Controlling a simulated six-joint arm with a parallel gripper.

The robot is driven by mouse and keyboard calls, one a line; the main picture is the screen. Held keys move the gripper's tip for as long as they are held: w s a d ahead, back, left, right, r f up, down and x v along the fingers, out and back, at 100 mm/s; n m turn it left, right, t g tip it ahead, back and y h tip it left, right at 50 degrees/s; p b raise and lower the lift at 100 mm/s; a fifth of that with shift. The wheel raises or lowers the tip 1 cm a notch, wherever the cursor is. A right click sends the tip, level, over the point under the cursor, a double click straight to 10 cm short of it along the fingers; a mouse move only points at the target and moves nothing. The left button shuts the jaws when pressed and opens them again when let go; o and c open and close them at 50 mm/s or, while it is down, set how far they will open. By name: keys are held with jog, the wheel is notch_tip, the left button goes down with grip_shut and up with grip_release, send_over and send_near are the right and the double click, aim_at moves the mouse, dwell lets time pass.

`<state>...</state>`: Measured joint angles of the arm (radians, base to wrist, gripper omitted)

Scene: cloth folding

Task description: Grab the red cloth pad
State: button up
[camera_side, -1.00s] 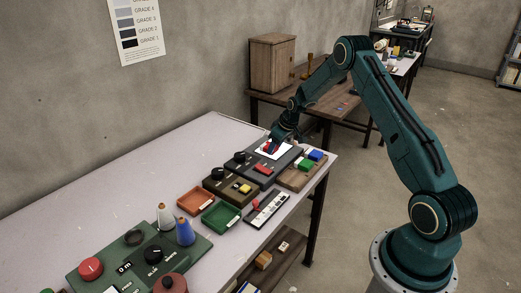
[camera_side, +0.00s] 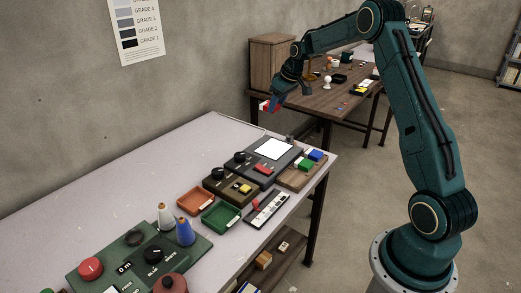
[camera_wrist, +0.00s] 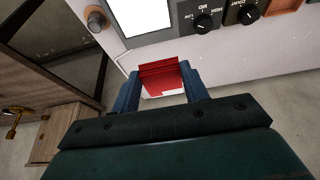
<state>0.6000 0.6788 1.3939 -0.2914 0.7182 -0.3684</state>
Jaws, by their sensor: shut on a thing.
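The red cloth pad (camera_wrist: 158,68) is between the two blue fingers of my gripper (camera_wrist: 160,88) in the wrist view. A pale patch shows on its lower part. In the side view, my gripper (camera_side: 271,106) is raised above the far edge of the table, with a bit of the red pad (camera_side: 264,105) showing at its tips. The gripper is shut on the pad, and the pad is clear of the table.
A dark device with a bare white panel (camera_side: 274,149) sits on the pale table (camera_side: 110,178). A block board (camera_side: 300,175), an orange tray (camera_side: 194,201) and a green tray (camera_side: 221,217) are nearby. A wooden cabinet (camera_side: 268,66) stands on the brown table behind.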

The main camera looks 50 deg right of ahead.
jog(key=shift+r, duration=0.95)
